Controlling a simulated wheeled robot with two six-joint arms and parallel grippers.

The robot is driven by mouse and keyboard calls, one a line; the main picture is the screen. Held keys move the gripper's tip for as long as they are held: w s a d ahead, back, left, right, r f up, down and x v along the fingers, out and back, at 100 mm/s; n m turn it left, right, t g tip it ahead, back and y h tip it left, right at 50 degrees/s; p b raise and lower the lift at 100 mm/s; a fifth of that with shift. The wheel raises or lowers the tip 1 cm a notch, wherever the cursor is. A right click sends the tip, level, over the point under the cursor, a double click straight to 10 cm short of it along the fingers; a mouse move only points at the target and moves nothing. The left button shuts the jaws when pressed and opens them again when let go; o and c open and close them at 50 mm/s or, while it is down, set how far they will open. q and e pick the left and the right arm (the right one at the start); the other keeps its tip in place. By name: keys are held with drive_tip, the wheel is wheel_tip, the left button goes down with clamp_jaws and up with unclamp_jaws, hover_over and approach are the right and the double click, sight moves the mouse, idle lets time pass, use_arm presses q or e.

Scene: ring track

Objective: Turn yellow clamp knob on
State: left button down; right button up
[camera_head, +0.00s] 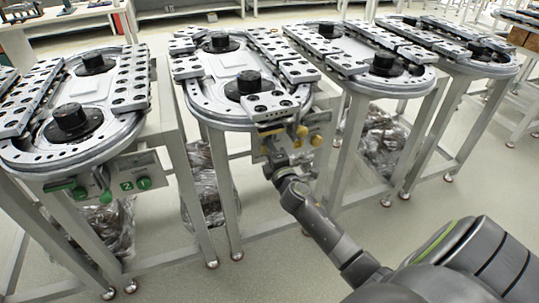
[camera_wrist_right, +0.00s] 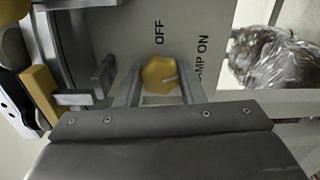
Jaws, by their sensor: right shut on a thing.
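The yellow clamp knob (camera_wrist_right: 160,75) sits between the two fingers of my right gripper (camera_wrist_right: 159,88) in the right wrist view, and the gripper is shut on it. A short pale mark on the knob points to the right of the picture, towards the partly hidden label ending in "AMP ON". The word "OFF" stands above the knob. In the head view my right gripper (camera_head: 283,160) is at the front panel of the middle ring track (camera_head: 232,118), among yellow parts (camera_head: 302,131); the knob is hard to make out there. My left gripper is not in view.
A ring track with green knobs (camera_head: 80,192) stands on the left, and further tracks (camera_head: 385,75) stand to the right. Metal table legs and plastic-wrapped bundles (camera_head: 380,140) are below. The floor in front is open. A yellow part (camera_wrist_right: 42,92) is left of the gripper.

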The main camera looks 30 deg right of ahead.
drive_tip(key=shift+f+m+b, duration=0.1)
drive_tip(key=shift+m+b, duration=0.65)
drive_tip(key=shift+m, duration=1.05)
drive_tip(key=o, duration=1)
drive_tip(key=v, duration=1.7)
drive_tip(key=shift+s+a, duration=0.15)
drive_tip(key=shift+s, duration=0.05)
